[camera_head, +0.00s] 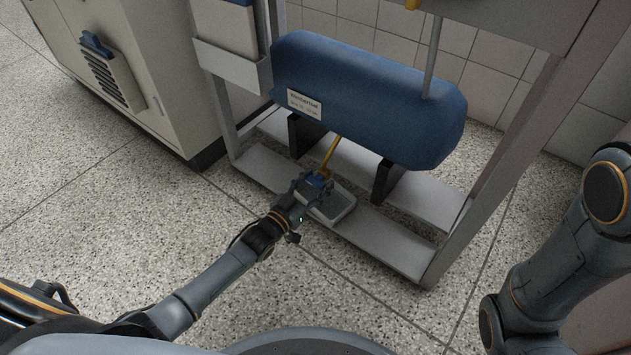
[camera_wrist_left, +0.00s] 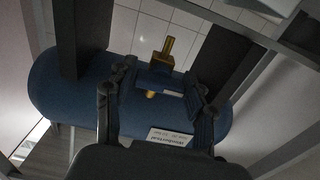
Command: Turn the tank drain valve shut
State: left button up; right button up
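The blue tank (camera_head: 365,95) lies across the metal frame and also fills the middle of the left wrist view (camera_wrist_left: 70,98). A brass drain pipe (camera_head: 331,155) comes down from its underside. The drain valve has a blue handle (camera_wrist_left: 158,78) on a brass body, with a brass stub pointing up in the wrist view. My left gripper (camera_head: 316,183) is at the valve and hides much of it from the head. In the wrist view its fingers (camera_wrist_left: 160,88) are apart, one on each side of the handle. Contact with the handle is unclear. My right gripper is out of view.
A grey tray (camera_head: 332,206) sits on the frame's lower shelf (camera_head: 385,240), under the valve. A frame post (camera_head: 500,150) stands right of the tank. A beige cabinet (camera_head: 150,75) stands at the left. The speckled floor in front is clear.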

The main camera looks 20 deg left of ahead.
pick_arm(q)
jog(key=shift+o, duration=0.8)
jog(key=shift+s, duration=0.15)
jog(key=v, duration=1.1)
jog(key=shift+s+a, duration=0.15)
jog(key=shift+s, duration=0.2)
jog(key=shift+r, duration=0.1)
